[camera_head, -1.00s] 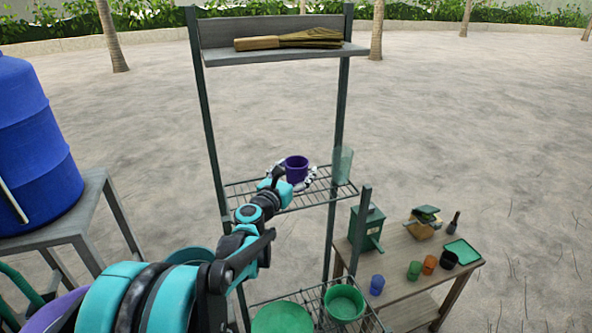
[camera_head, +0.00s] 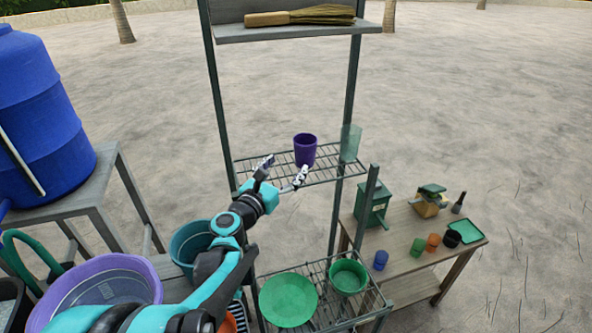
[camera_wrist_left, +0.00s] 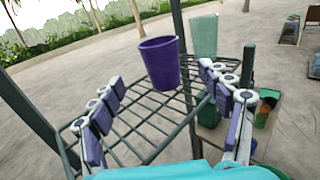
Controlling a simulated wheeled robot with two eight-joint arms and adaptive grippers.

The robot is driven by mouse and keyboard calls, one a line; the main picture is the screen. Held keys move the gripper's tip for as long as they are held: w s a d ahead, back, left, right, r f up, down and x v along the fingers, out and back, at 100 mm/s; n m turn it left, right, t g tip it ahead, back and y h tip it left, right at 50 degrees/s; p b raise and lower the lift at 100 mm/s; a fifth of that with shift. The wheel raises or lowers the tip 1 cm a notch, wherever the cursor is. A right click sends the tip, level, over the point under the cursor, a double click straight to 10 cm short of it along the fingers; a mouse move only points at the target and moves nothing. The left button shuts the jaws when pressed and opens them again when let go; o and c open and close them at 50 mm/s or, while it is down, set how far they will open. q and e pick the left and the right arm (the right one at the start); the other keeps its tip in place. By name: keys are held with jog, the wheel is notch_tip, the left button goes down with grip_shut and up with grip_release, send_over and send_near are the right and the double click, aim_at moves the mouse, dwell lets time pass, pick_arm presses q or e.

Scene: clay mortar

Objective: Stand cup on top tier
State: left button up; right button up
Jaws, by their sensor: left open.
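A purple cup (camera_head: 305,150) stands upright on the upper wire tier (camera_head: 247,168) of the metal rack, beside a pale green translucent cup (camera_head: 350,143). In the left wrist view the purple cup (camera_wrist_left: 160,62) shows beyond my fingers, upright on the wire grid (camera_wrist_left: 150,128). My left gripper (camera_head: 285,167) is open and empty at the front left of the cup. Its fingers are spread and appear clear of the cup. My right gripper is not in view.
A broom (camera_head: 300,16) lies on the wooden shelf above. Green bowls (camera_head: 288,299) sit on the lower wire tier. A wooden table (camera_head: 405,240) at the right holds small cups and boxes. A blue barrel (camera_head: 45,120) stands at the left.

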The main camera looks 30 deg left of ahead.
pick_arm(q)
jog(key=s+d+f+m+g+h, duration=0.2)
jog(key=s+d+f+m+g, duration=0.15)
jog(key=d+m, duration=0.65)
jog(key=s+d+f+m+g+h, duration=0.2)
jog(key=d+f+m+g+h, duration=0.15)
jog(key=d+m, duration=0.6)
jog(key=s+f+m+g+y, duration=0.4)
jog(key=s+f+m, duration=0.3)
jog(key=s+m, duration=0.5)
jog(key=m, duration=0.5)
jog(key=shift+d, duration=0.35)
jog(key=shift+f, duration=0.1)
